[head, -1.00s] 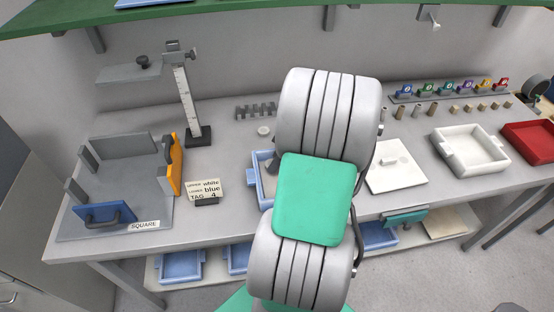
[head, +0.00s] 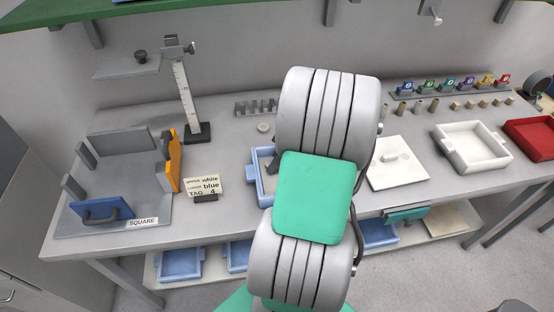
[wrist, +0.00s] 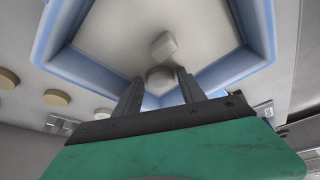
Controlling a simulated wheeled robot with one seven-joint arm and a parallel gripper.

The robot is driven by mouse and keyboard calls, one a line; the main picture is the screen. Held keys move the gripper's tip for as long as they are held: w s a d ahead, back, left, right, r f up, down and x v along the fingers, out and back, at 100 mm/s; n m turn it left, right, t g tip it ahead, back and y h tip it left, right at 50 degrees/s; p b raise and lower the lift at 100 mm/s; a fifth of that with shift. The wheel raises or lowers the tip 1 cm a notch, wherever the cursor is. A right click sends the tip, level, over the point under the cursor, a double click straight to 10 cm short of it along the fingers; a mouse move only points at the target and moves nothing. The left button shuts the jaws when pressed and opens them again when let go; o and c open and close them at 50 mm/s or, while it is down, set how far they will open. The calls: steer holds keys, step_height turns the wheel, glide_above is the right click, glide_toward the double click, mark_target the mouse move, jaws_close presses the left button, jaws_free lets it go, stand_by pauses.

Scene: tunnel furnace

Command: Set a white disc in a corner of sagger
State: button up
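The blue sagger (wrist: 228,75) has a pale grey floor and fills much of the wrist view. In the head view it (head: 257,172) stands on the bench, partly hidden behind my arm. My gripper (wrist: 160,76) reaches in near one corner, its two dark fingers apart. A round whitish disc (wrist: 160,80) shows between the fingertips, with a narrow gap visible at its left side. Whether it touches the floor is hard to tell. A small pale faceted piece (wrist: 164,46) lies just beyond it. In the head view my arm hides most of my gripper.
Outside the sagger, several loose discs, one of them tan (wrist: 56,98), lie on the bench. A sign (head: 204,187) reads white, blue, TAG 4. A height gauge (head: 186,95), a white square plate (head: 405,174) and a white tray (head: 472,130) stand around.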

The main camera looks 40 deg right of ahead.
steer(key=shift+o, duration=1.4)
steer(key=shift+r, duration=0.1)
steer(key=v, duration=0.7)
steer(key=shift+s+r+b, duration=0.2)
steer(key=shift+r+b, duration=0.1)
steer(key=shift+b, duration=0.05)
